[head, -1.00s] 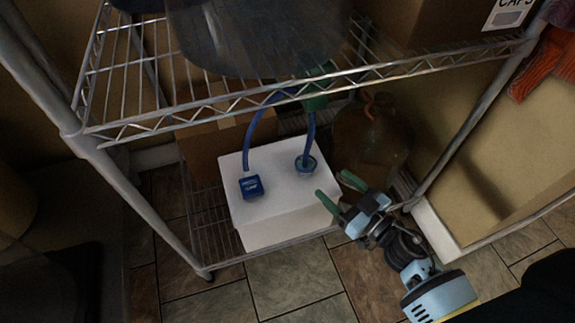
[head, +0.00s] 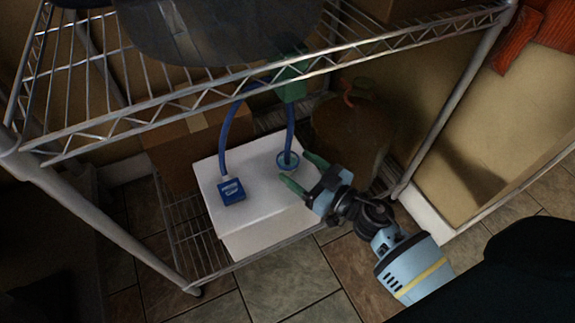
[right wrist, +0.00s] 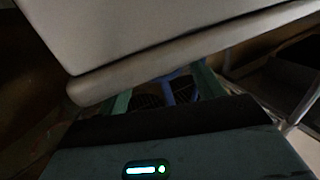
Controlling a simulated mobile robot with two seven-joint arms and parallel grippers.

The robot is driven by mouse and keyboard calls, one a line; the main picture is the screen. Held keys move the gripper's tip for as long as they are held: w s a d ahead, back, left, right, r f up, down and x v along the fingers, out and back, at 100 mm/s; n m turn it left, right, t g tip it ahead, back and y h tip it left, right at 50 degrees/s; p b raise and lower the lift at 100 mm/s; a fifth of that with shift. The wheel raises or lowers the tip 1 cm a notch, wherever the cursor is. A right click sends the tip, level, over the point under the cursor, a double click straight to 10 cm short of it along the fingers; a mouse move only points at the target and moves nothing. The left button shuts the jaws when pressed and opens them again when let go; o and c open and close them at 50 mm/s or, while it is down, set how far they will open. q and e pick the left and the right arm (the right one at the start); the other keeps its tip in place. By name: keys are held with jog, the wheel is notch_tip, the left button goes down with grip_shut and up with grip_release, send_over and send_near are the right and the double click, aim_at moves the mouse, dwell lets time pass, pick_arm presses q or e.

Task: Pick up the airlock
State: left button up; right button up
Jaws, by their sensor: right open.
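A blue piece with a round base (head: 287,162) stands on a white box (head: 243,165) under the wire shelf. A blue tube rises from it towards a green part (head: 291,88) and comes down to a blue labelled block (head: 231,191). I cannot tell for sure which part is the airlock. My right gripper (head: 294,166) is open, its green fingertips close to either side of the round base. In the right wrist view a blue stem (right wrist: 168,91) shows between the fingers; contact cannot be told. My left gripper is not in view.
The wire shelf's front edge (head: 270,72) runs above the gripper, with a large grey vessel (head: 215,30) on it. A brown jug (head: 352,128) stands behind right. A cardboard box (head: 180,155) is behind left. Shelf posts stand either side. The tiled floor in front is clear.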

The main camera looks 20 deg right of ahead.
aim_at(295, 166)
jog(key=b+x, duration=0.1)
jog(key=x, duration=0.3)
jog(key=shift+w+a, duration=0.1)
jog(key=shift+c, duration=0.2)
jog(key=c, duration=1)
jog(key=shift+r, duration=0.2)
jog(key=shift+c, duration=0.2)
